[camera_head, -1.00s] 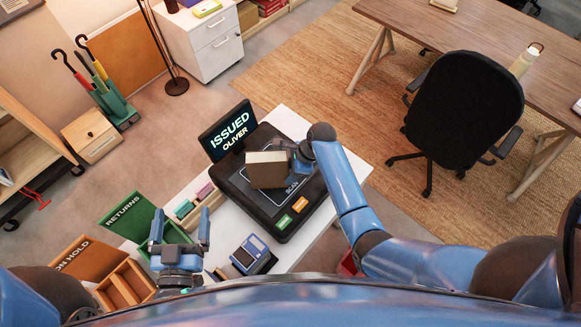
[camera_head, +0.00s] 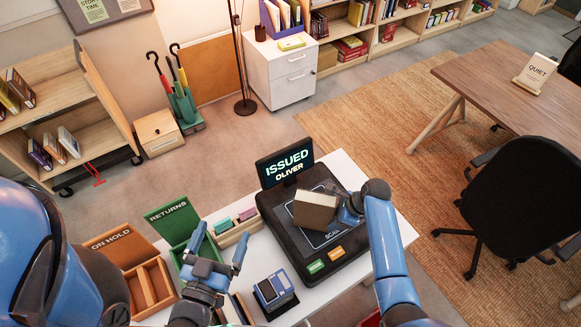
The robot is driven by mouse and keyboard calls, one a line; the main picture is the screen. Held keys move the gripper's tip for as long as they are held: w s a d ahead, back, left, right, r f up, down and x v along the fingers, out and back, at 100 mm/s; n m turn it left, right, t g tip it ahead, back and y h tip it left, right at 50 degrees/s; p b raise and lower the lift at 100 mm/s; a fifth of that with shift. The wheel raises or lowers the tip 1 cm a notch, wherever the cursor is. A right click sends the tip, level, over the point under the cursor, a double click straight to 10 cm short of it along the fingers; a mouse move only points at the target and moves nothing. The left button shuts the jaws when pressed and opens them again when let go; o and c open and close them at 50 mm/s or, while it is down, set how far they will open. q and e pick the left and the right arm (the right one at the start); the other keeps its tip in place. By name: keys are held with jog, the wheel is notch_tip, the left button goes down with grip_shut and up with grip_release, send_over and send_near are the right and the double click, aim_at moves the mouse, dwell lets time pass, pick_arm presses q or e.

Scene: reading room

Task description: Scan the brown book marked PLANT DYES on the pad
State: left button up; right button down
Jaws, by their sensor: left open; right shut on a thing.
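The brown book (camera_head: 314,212) is in my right gripper (camera_head: 345,210), tilted over the black scanner pad (camera_head: 290,232); its title cannot be read here, and I cannot tell whether it touches the pad. The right gripper is shut on the book's right edge. The screen (camera_head: 286,164) behind the pad reads "ISSUED OLIVER". My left gripper (camera_head: 219,248) is open and empty, its fingers up, in front of the green RETURNS box (camera_head: 176,221) at the left of the desk.
A wooden ON HOLD box (camera_head: 152,287) stands at the desk's left end. A rack with coloured pieces (camera_head: 236,227) stands between RETURNS and the pad. A black chair (camera_head: 525,190) stands right.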

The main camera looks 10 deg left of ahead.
jog(key=shift+r, duration=0.15)
notch_tip(320, 180, up, 7)
dwell(0.7)
dwell(0.3)
